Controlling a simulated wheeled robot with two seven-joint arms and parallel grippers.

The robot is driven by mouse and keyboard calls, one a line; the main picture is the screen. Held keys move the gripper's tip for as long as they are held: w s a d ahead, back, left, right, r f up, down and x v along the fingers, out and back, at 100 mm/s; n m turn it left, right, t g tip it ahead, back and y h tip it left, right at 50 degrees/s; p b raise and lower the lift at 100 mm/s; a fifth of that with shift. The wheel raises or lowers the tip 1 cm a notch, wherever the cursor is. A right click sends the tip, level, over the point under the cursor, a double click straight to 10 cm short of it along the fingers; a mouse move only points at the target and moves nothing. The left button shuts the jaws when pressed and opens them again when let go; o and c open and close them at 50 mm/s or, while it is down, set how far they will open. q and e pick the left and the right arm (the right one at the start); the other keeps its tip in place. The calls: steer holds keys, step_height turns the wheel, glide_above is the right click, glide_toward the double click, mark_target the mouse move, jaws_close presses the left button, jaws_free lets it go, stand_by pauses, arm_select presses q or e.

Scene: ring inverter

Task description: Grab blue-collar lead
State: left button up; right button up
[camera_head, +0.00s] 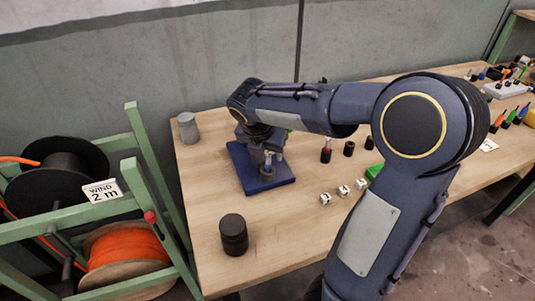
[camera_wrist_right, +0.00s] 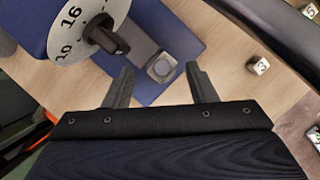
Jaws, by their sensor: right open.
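Several small upright leads with coloured collars stand at the right of the table in the head view, one of them apparently with a blue collar (camera_head: 521,114); they are too small to be sure of each colour. My right gripper (camera_head: 267,158) is far to their left, over a blue-based fixture (camera_head: 285,181). In the right wrist view my right gripper (camera_wrist_right: 160,70) is open, with its two fingers apart. A grey post with a squarish top (camera_wrist_right: 161,67) shows between and beyond the fingertips. No lead is between the fingers. My left gripper is out of view.
A numbered dial (camera_wrist_right: 85,28) with a black knob is close to the gripper. Numbered white cubes (camera_head: 343,190), a black cylinder (camera_head: 233,235) and a grey cylinder (camera_head: 187,127) stand on the wooden table (camera_head: 290,240). A green cable-reel rack (camera_head: 160,200) stands left. My right arm hides the middle-right.

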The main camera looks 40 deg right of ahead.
mark_target(268, 152)
steer(key=shift+x, duration=1.55)
steer(key=shift+s, duration=0.1)
steer(key=shift+c, duration=0.4)
jaws_close()
steer(key=shift+r, duration=0.1)
